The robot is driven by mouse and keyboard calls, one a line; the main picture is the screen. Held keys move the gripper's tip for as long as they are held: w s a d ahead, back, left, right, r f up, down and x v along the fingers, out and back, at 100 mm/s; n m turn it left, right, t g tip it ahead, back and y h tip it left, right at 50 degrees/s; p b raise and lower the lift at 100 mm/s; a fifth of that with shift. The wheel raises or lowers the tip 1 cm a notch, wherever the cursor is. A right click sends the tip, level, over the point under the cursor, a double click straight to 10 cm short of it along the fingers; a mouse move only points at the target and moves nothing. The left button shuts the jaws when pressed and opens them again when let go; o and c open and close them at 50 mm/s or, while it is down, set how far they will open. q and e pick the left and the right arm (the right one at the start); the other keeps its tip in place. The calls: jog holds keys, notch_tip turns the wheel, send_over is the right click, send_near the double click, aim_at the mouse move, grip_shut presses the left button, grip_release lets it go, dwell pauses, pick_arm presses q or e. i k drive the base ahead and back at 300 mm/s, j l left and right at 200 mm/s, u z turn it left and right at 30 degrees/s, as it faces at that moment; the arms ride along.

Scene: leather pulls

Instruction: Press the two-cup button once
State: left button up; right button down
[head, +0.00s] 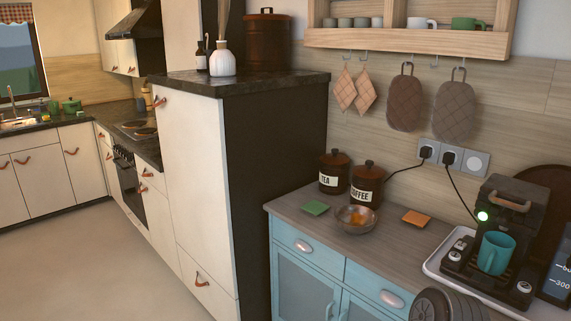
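A black coffee machine (513,196) stands on a white tray at the right end of the counter, with a lit green-white light (482,216) on its upper left. A teal mug (495,253) stands under its front. Small pale round buttons show low on the machine, at the left side (455,255) and at the right side (523,287). Their markings are too small to read, so I cannot tell which is the two-cup button. Neither gripper's fingers show. A dark ribbed part at the bottom edge, likely of my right arm, is left of the machine's front.
The white tray (436,262) lies on the wooden counter (385,232). A metal bowl (357,219), TEA tin (333,172), COFFEE tin (367,184), green cloth (315,208) and orange cloth (417,218) are to the left.

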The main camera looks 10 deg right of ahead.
aim_at(523, 287)
jog(key=z, duration=1.65)
